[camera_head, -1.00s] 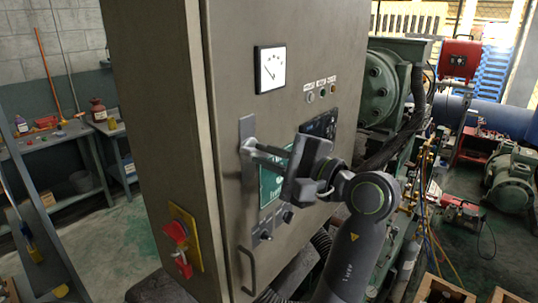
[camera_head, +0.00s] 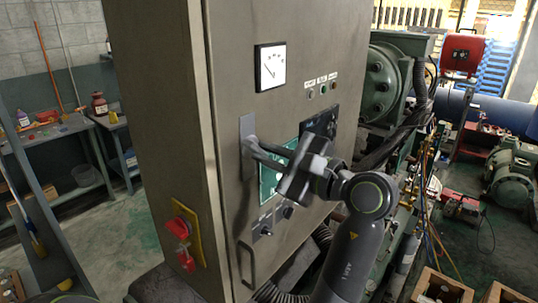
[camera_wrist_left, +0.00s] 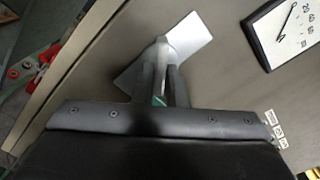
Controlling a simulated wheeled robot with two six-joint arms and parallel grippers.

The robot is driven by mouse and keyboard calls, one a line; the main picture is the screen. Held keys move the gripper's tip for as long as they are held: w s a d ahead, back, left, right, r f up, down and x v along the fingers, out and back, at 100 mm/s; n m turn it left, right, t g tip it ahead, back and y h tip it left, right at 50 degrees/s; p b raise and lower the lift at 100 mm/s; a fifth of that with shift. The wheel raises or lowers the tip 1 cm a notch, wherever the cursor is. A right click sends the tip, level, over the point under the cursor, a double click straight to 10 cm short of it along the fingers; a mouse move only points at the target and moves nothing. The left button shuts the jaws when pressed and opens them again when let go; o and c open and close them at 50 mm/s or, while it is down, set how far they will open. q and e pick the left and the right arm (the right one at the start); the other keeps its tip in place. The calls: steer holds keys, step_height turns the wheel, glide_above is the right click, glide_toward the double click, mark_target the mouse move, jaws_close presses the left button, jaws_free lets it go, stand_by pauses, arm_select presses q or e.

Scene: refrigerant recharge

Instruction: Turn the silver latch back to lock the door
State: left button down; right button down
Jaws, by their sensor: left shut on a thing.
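The silver latch shows in the head view as a short handle (camera_head: 249,143) on a tall light metal plate (camera_head: 247,126) at the left edge of the grey cabinet door (camera_head: 300,125). My left gripper (camera_head: 258,151) reaches it from the right and is shut on the latch handle. In the left wrist view the fingers (camera_wrist_left: 162,87) close around the latch handle (camera_wrist_left: 161,55), which stands out from its plate (camera_wrist_left: 190,37). The fingers hide part of the handle. The door looks flush with the cabinet frame. My right gripper is not in view.
A white dial gauge (camera_head: 270,66) sits above the latch. A red and yellow switch (camera_head: 182,235) is on the cabinet's left side. A dark door handle (camera_head: 246,265) is below. Green machinery (camera_head: 385,85) and hoses stand close on the right.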

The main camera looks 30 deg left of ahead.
arm_select(q)
steer(key=m, duration=0.4)
steer(key=shift+f, duration=0.25)
steer(key=m, duration=0.3)
steer(key=c, duration=1.9)
jaws_free()
steer(key=shift+m, duration=0.4)
steer(key=o, duration=0.4)
steer(key=shift+s, duration=0.15)
steer(key=shift+c, duration=0.2)
steer(key=shift+d+r, duration=0.1)
steer(key=shift+r, duration=0.05)
